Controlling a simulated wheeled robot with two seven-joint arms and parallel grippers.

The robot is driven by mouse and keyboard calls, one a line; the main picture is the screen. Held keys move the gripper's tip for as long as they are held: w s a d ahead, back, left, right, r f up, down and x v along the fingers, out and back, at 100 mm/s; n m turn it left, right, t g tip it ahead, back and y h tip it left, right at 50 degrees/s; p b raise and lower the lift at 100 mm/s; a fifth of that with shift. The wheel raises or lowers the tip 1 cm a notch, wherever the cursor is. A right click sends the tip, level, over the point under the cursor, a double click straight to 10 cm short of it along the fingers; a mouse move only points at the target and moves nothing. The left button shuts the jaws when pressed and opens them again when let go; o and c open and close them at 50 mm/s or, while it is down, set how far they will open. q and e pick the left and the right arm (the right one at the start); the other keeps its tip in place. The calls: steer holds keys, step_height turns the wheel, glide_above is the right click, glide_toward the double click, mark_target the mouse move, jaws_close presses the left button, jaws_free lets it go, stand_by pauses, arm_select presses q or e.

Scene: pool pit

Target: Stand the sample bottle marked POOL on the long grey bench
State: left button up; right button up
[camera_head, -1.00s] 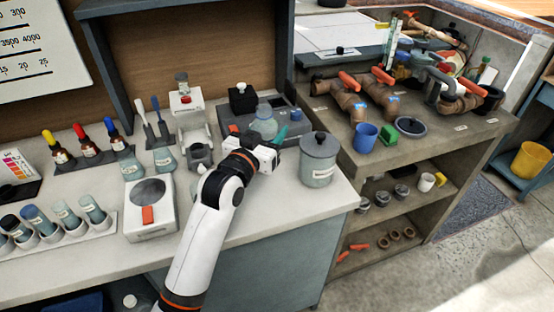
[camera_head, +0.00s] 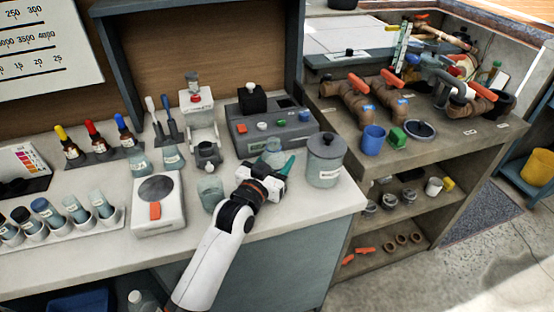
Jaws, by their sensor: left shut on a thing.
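My left gripper (camera_head: 276,166) is shut on a small translucent blue-green bottle (camera_head: 272,150), over the white counter (camera_head: 300,205). The bottle looks upright, but its lower part is hidden behind the gripper. I cannot read a POOL mark on it. It is in front of the grey instrument (camera_head: 262,140) and left of the lidded jar (camera_head: 325,160). I cannot tell which surface is the long grey bench; a long grey-brown bench (camera_head: 492,130) with shelves stands to the right. My right gripper is not in view.
Clear glass (camera_head: 210,192) and a white scale (camera_head: 158,205) stand left of my arm. A rack of sample bottles (camera_head: 60,228) is further left. Pipe fittings (camera_head: 375,98), a blue cup (camera_head: 373,139) and a green block (camera_head: 398,138) crowd the right bench. The counter's front right is clear.

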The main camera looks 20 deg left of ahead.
arm_select(q)
steer(key=o, duration=1)
steer(key=shift+f, duration=0.1)
steer(key=shift+o, duration=0.3)
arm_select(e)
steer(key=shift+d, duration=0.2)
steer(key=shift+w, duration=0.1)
arm_select(q)
steer(key=s, duration=0.4)
steer(key=s+a, duration=0.1)
steer(key=s, duration=0.3)
steer(key=s+a+b, duration=0.1)
steer(key=s, duration=0.3)
steer(key=shift+a+r, duration=0.15)
steer(key=shift+r, duration=0.05)
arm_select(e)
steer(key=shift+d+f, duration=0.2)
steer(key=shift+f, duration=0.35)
arm_select(q)
steer(key=shift+w, duration=0.1)
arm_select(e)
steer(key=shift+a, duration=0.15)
